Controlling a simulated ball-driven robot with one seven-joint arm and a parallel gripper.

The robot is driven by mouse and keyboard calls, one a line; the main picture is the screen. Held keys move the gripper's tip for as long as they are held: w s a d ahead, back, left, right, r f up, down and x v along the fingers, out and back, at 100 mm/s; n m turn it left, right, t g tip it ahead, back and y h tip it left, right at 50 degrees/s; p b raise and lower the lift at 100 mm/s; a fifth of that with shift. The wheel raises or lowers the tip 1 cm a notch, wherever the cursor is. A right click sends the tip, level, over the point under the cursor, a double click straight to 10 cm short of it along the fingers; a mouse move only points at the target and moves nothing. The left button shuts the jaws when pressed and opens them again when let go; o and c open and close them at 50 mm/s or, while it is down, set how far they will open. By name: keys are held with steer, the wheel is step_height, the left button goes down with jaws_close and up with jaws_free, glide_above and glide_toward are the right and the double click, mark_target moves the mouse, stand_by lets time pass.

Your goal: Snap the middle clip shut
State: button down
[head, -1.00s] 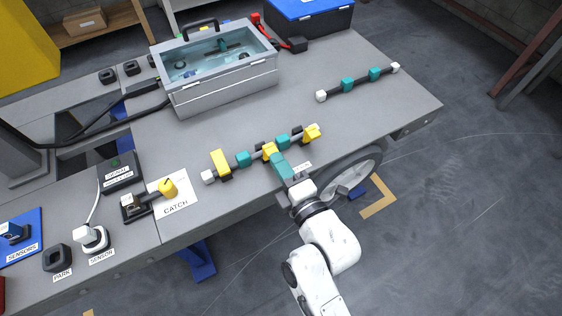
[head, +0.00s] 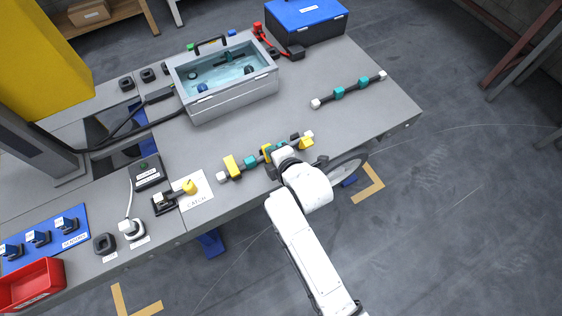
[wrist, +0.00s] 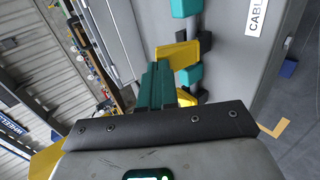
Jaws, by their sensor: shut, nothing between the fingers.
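The row of clips lies along the near edge of the bench. Its left yellow clip (head: 232,166), middle yellow clip (head: 266,152) and right yellow clip (head: 306,143) show in the head view, with teal blocks between. My wrist partly covers the row just right of the middle clip. In the wrist view, my gripper (wrist: 160,72) is shut and empty, teal fingers together, its tips close beside the middle clip (wrist: 178,53). That clip's yellow lever sticks out to the left from its dark base. I cannot tell whether the fingers touch it. Another yellow clip (wrist: 185,97) is partly hidden behind the fingers.
A second bar with teal blocks (head: 339,93) lies at the back right. A water-filled tank (head: 233,97) and a blue-lidded box (head: 305,20) stand behind. The catch fixture (head: 168,201) is to the left. Bare bench top lies between row and tank.

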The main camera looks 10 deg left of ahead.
steer(key=w+g+h+p, duration=0.1)
steer(key=w+a+r+g+h+p, duration=0.1)
steer(key=g+p, duration=0.1)
steer(key=shift+w+a, duration=0.3)
steer(key=shift+w+a+f+g+h, duration=0.35)
steer(key=shift+w+g+h, duration=0.25)
steer(key=shift+g, duration=0.3)
steer(key=shift+w+a+f+g+h+b, duration=0.3)
steer(key=shift+w+a+g+h+b, duration=0.15)
steer(key=shift+g+h+b, duration=0.4)
steer(key=shift+r+p, duration=0.75)
steer(key=shift+p, duration=0.15)
